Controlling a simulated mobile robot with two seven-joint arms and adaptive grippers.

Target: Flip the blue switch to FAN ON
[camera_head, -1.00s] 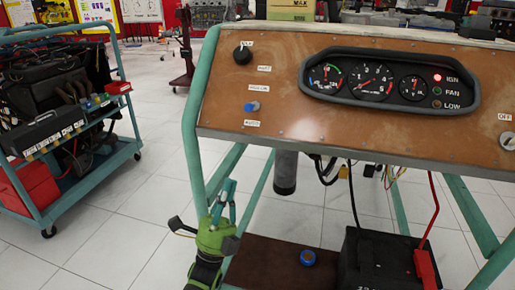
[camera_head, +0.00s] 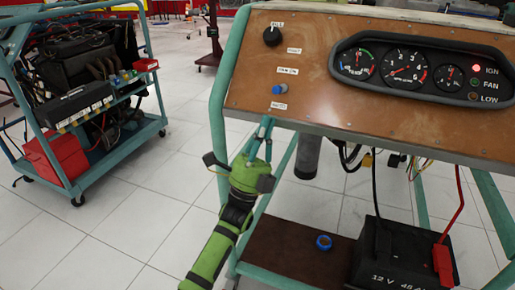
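The blue switch (camera_head: 279,89) is on the left part of the brown panel (camera_head: 330,100). A FAN ON label (camera_head: 287,70) is above it and an AUTO label (camera_head: 280,106) below it. Its lever is too small to tell which way it is tilted. My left gripper (camera_head: 267,121) points up just below the switch, near the panel's lower edge, apart from the switch. Its fingers look closed together and hold nothing. The FAN lamp (camera_head: 474,83) looks dim green, and the IGN lamp (camera_head: 476,68) is lit red. My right gripper is not in view.
A black knob (camera_head: 272,36) is above the switch, and the gauge cluster (camera_head: 410,70) is to the right. A battery (camera_head: 395,255) and a blue ring (camera_head: 323,242) are on the lower shelf (camera_head: 285,240). A teal cart (camera_head: 110,165) stands at left, with clear floor between.

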